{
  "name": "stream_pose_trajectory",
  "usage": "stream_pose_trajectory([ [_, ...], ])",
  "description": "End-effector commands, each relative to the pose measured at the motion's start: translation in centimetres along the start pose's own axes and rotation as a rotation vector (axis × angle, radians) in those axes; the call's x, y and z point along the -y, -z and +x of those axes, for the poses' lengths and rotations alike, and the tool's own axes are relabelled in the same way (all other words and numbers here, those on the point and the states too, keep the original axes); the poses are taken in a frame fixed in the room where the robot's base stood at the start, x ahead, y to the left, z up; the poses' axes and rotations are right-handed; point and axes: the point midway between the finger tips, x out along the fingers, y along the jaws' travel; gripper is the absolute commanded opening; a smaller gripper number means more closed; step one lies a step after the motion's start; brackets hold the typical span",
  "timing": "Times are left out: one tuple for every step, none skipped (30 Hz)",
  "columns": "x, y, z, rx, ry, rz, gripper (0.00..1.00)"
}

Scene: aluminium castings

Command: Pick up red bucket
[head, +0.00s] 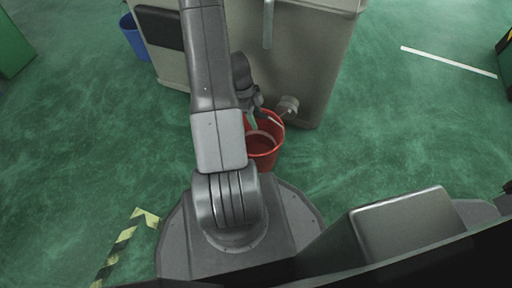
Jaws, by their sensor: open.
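A red bucket (264,153) stands on the green floor in front of a grey cabinet, in the middle of the head view. Its rim and part of its inside show. A pale handle seems to lie near its right rim. My arm covers its left side. My gripper (254,121) is small and dark at the bucket's far rim, partly hidden by my arm. It is open. I cannot tell whether it touches the bucket or its handle.
The grey cabinet (310,60) stands close behind the bucket. A blue bucket (135,38) stands at its left. Yellow-black tape (125,240) marks the floor at lower left. The floor to the right (400,130) is clear.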

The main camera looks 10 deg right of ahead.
Motion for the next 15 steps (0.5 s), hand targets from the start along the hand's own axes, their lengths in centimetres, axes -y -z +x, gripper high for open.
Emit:
stream_pose_trajectory([
  [-0.01,0.02,-0.10,0.000,0.000,0.000,0.45],
  [-0.01,0.03,-0.11,0.000,0.000,0.000,0.45],
  [-0.01,0.03,-0.12,0.000,0.000,0.000,0.45],
  [-0.01,0.03,-0.12,0.000,0.000,0.000,0.41],
  [-0.01,0.03,-0.12,0.000,0.000,0.000,0.35],
  [-0.01,0.03,-0.13,0.000,0.000,0.000,0.27],
  [-0.01,0.03,-0.13,0.000,0.000,0.000,0.22],
  [-0.02,0.02,-0.13,0.000,0.000,0.000,0.16],
  [-0.02,0.03,-0.13,0.000,0.000,0.000,0.08],
  [-0.02,0.02,-0.13,0.000,0.000,0.000,0.02],
  [-0.02,0.02,-0.13,0.000,0.000,0.000,0.00],
  [-0.02,0.02,-0.13,0.000,0.000,0.000,0.00],
  [-0.02,0.02,-0.14,0.000,0.000,0.000,0.00],
  [-0.02,0.02,-0.14,0.000,0.000,0.000,0.00],
  [-0.02,0.02,-0.13,0.000,0.000,0.000,0.00],
])
